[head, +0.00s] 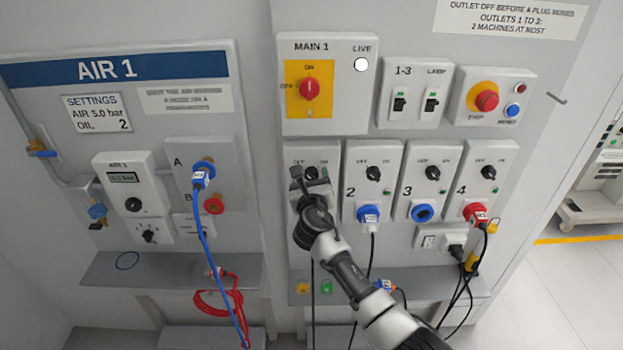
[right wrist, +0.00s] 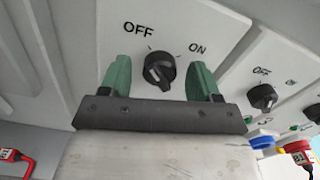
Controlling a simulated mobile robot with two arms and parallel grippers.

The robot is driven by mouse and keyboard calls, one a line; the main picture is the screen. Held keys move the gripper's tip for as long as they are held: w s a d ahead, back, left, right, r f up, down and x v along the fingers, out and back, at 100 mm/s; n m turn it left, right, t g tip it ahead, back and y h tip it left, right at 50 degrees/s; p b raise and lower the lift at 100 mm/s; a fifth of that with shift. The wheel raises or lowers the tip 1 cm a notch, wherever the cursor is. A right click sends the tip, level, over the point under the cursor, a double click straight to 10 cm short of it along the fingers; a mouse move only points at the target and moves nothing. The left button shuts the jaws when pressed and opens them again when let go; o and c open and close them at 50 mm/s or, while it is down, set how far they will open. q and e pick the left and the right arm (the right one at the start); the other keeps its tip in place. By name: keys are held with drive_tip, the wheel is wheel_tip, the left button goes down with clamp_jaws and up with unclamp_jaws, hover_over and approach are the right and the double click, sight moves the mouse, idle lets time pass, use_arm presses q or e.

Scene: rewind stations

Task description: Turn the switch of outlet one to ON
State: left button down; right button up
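The switch of outlet one is a black rotary knob (right wrist: 159,70) with OFF printed at its upper left and ON at its upper right in the right wrist view. I cannot tell for certain which label its pale mark points to. My right gripper (right wrist: 160,75) is open, with one green finger on each side of the knob and gaps visible between. In the head view my right gripper (head: 312,180) covers the knob and most of the outlet one panel (head: 297,150). My left gripper is not in view.
Outlets two (head: 360,181), three (head: 422,182) and four (head: 478,181) stand in a row to the right with similar knobs. The MAIN 1 switch (head: 310,89) is above, beside a white LIVE lamp (head: 362,65). A shelf (head: 410,287) juts out below.

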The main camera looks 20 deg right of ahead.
drive_tip(key=c, duration=0.9)
drive_tip(key=shift+o, duration=0.2)
drive_tip(key=shift+m, duration=0.4)
drive_tip(key=m+b, duration=0.1)
drive_tip(key=m, duration=0.2)
drive_tip(key=shift+f+m, duration=0.1)
drive_tip(key=shift+m, duration=0.2)
drive_tip(key=m+b, duration=0.6)
drive_tip(key=m, duration=0.7)
drive_tip(key=shift+d+f, duration=0.1)
drive_tip(key=shift+d, duration=0.05)
drive_tip(key=shift+m, duration=0.4)
